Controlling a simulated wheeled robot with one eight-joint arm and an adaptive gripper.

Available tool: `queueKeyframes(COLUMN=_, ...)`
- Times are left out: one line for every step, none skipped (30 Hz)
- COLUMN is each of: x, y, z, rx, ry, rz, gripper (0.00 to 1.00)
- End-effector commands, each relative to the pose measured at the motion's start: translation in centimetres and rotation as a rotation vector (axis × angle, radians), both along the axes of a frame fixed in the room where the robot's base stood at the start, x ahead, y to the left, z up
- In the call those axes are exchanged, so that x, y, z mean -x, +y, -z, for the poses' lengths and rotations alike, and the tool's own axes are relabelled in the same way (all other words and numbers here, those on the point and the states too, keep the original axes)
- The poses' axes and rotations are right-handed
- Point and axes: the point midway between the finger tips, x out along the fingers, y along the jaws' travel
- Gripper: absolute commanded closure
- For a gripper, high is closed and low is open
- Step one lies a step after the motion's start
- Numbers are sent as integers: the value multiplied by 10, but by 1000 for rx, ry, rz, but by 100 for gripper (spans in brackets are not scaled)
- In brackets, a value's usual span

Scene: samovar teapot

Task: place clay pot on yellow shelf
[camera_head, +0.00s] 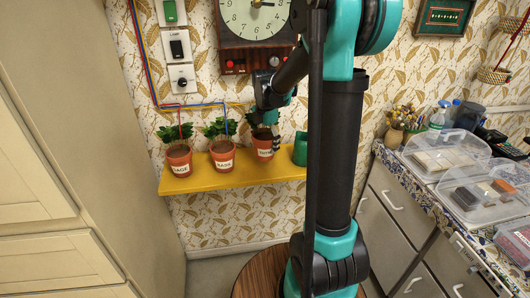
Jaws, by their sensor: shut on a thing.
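The yellow shelf (232,179) is fixed to the wall at the middle left. A clay pot (263,154) with a white label and a plant is at the shelf's right half, upright. My gripper (266,128) reaches down to this pot's rim from above and is shut on it. Its fingertips are small and partly hidden by the rim and leaves. I cannot tell whether the pot's base touches the shelf. Two similar labelled clay pots stand to its left, the middle one (222,162) and the far left one (179,165).
A green cup (300,149) is at the shelf's right end, partly behind my arm. A clock (255,40) and switches (178,48) are on the wall above. A beige cabinet (90,130) borders the left. A counter with clear boxes (485,193) is at the right.

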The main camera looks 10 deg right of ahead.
Motion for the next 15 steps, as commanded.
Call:
queueKeyframes(x=0, y=0, z=2, rx=0, ry=0, rz=0, gripper=74)
queueKeyframes(x=0, y=0, z=4, rx=0, ry=0, rz=0, gripper=74)
queueKeyframes(x=1, y=0, z=7, rx=0, ry=0, rz=0, gripper=74)
queueKeyframes(x=1, y=0, z=9, rx=0, ry=0, rz=0, gripper=74)
queueKeyframes(x=0, y=0, z=12, rx=0, ry=0, rz=0, gripper=74)
queueKeyframes(x=0, y=0, z=18, rx=0, ry=0, rz=0, gripper=74)
queueKeyframes(x=0, y=0, z=22, rx=0, ry=0, rz=0, gripper=74)
queueKeyframes(x=0, y=0, z=26, rx=0, ry=0, rz=0, gripper=74)
queueKeyframes(x=1, y=0, z=32, rx=0, ry=0, rz=0, gripper=74)
queueKeyframes(x=-2, y=0, z=34, rx=0, ry=0, rz=0, gripper=74)
queueKeyframes(x=-3, y=0, z=36, rx=0, ry=0, rz=0, gripper=74)
queueKeyframes(x=-4, y=0, z=37, rx=0, ry=0, rz=0, gripper=74)
queueKeyframes(x=-4, y=0, z=37, rx=0, ry=0, rz=0, gripper=74)
queueKeyframes(x=-3, y=0, z=37, rx=0, ry=0, rz=0, gripper=74)
queueKeyframes(x=-3, y=0, z=37, rx=0, ry=0, rz=0, gripper=74)
